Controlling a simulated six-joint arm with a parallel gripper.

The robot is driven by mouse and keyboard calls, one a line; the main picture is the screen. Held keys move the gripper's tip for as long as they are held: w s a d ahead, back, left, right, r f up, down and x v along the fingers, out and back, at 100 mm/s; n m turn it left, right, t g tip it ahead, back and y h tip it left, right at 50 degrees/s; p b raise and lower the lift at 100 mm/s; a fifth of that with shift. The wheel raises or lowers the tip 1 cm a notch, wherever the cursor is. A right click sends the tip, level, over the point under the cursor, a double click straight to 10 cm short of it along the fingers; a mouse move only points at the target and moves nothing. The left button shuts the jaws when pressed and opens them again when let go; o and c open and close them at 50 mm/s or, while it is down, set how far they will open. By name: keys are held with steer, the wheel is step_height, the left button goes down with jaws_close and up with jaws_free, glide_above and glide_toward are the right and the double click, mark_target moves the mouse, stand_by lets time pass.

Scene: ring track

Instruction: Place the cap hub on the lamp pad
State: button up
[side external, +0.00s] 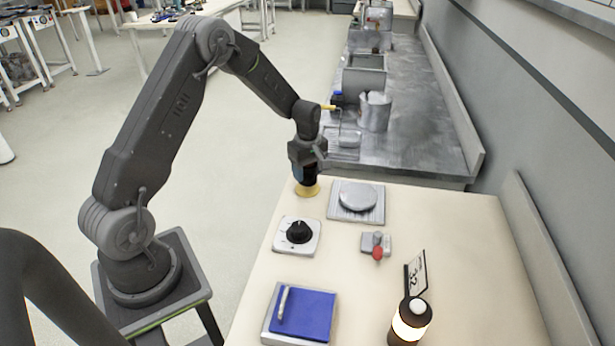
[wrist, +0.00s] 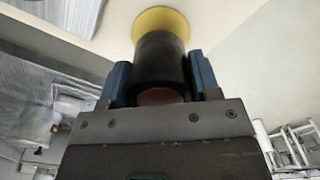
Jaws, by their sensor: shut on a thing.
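My gripper (side external: 306,170) is at the far left corner of the cream table, pointing down. Its blue fingers (wrist: 162,85) are shut on the sides of a black cylinder (wrist: 161,58) with a wider yellow round end (wrist: 160,20), probably the cap hub. The yellow end (side external: 307,190) is lowest, at or just above the tabletop; I cannot tell whether it touches. A dark lamp (side external: 410,321) with a glowing band and a pale top stands at the front right, well away from my gripper. I cannot tell which surface is the lamp pad.
A grey plate with a round disc (side external: 357,197) lies just right of my gripper. A black knob on a white box (side external: 299,234), a red-tipped lever (side external: 377,246), a blue pad (side external: 301,312) and a number card (side external: 416,274) stand nearer.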

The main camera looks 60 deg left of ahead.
steer(key=shift+f, duration=1.2)
steer(key=shift+f, duration=0.1)
steer(key=o, duration=1.1)
